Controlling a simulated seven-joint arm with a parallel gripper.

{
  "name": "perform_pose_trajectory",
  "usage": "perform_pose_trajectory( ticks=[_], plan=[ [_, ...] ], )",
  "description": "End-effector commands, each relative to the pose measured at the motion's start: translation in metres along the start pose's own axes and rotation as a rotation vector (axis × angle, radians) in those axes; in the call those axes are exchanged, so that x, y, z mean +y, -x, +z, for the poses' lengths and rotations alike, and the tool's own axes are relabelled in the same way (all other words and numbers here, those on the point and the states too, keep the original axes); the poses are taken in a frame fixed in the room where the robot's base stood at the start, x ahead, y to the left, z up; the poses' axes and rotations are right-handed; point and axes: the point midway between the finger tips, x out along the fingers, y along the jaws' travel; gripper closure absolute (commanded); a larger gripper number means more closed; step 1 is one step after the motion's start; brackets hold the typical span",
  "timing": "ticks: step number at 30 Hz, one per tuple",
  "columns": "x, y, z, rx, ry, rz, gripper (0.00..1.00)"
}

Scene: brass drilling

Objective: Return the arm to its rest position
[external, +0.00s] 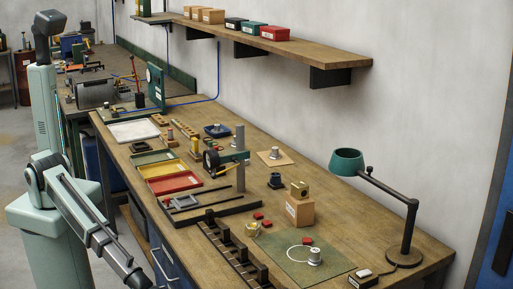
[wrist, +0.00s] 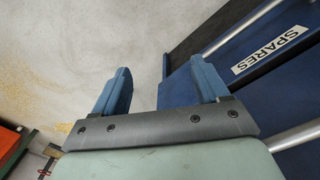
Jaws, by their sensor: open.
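My gripper (wrist: 160,78) shows in the wrist view with its two blue fingers spread apart and nothing between them. It hangs in front of a blue drawer front (wrist: 215,65) with a white "SPARES" label (wrist: 270,50) and metal bar handles. Whether the fingers touch the drawer cannot be told. In the external view my arm (external: 90,222) stands at the left of the workbench, bent downward beside its front edge. The end of the arm runs toward the bottom edge there, and the gripper's fingers do not show in that view.
The wooden workbench (external: 360,225) carries trays, a small drill stand (external: 240,160), a green mat (external: 305,268), a wooden block (external: 299,210) and a green lamp (external: 347,162). A shelf (external: 300,48) runs along the wall. Concrete floor (wrist: 70,50) is open beside the drawers.

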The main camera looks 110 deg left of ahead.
Motion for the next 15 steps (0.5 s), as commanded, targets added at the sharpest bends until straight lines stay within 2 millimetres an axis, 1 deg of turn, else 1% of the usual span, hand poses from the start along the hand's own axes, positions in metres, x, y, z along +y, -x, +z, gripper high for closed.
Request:
perform_pose_trajectory(
  ticks=[1,5,6,8,11,14,15],
  plan=[
    [-0.015,-0.014,0.013,-0.012,-0.006,-0.014,0.26],
    [-0.048,-0.044,0.039,-0.039,-0.031,-0.046,0.26],
    [-0.059,-0.053,0.048,-0.051,-0.037,-0.056,0.26],
    [-0.077,-0.064,0.062,-0.071,-0.048,-0.071,0.26],
    [-0.109,-0.080,0.089,-0.113,-0.067,-0.094,0.26],
    [-0.145,-0.091,0.120,-0.172,-0.087,-0.116,0.26],
    [-0.160,-0.094,0.134,-0.201,-0.095,-0.123,0.26]
  ],
)
